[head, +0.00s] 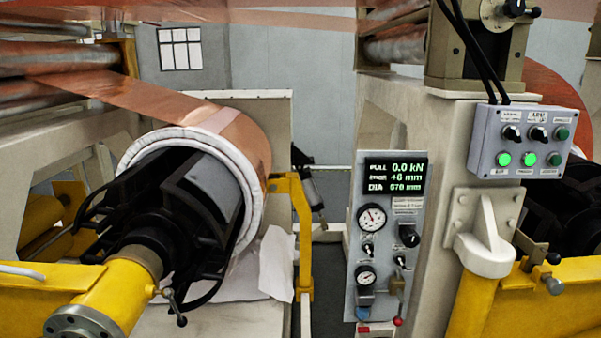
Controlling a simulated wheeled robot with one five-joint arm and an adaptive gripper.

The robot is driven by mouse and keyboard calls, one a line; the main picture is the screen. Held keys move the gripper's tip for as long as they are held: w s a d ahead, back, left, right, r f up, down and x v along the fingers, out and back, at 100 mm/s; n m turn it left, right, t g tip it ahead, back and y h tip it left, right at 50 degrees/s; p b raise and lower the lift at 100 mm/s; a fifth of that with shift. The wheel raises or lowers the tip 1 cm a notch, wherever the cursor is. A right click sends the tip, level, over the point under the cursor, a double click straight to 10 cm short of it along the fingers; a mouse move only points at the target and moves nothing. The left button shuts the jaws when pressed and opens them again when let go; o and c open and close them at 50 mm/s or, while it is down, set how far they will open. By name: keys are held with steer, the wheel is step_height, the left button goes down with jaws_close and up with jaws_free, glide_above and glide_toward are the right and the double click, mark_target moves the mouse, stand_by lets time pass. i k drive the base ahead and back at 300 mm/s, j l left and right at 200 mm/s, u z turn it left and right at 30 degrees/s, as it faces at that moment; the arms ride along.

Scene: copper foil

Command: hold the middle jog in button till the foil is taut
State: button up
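A grey control box (522,142) is mounted at the right, with two rows of controls. Its lower row has three green buttons; the middle button (528,160) and the left one (503,160) glow brighter than the right one (554,160). The small labels are too blurred to read surely. The copper foil (140,95) runs from rollers at the upper left down onto a coil (245,140). I cannot tell from its shape how tight it is. The display (394,178) reads pull 0.0 kN, a second line +6 mm, and DIA 670 mm. My gripper is not in view.
A gauge panel (367,285) with dials, knobs and a red-tipped lever stands below the display. A pale bracket (487,245) juts out under the control box. A yellow shaft (112,290) sticks out at the lower left. Black cables (472,45) hang above the box.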

mark_target(556, 160)
steer(key=l+u, duration=0.15)
steer(key=l, duration=0.35)
steer(key=l+u, duration=0.15)
steer(key=l, duration=0.35)
steer(key=l+u, duration=0.15)
steer(key=l, duration=0.4)
steer(key=l+u, duration=0.1)
steer(key=l, duration=0.4)
steer(key=k+l+u, duration=0.15)
steer(key=l, duration=0.35)
steer(key=k+l+u, duration=0.15)
steer(key=l, duration=0.35)
steer(key=l+u, duration=0.15)
steer(key=l, duration=0.3)
steer(key=k, duration=0.05)
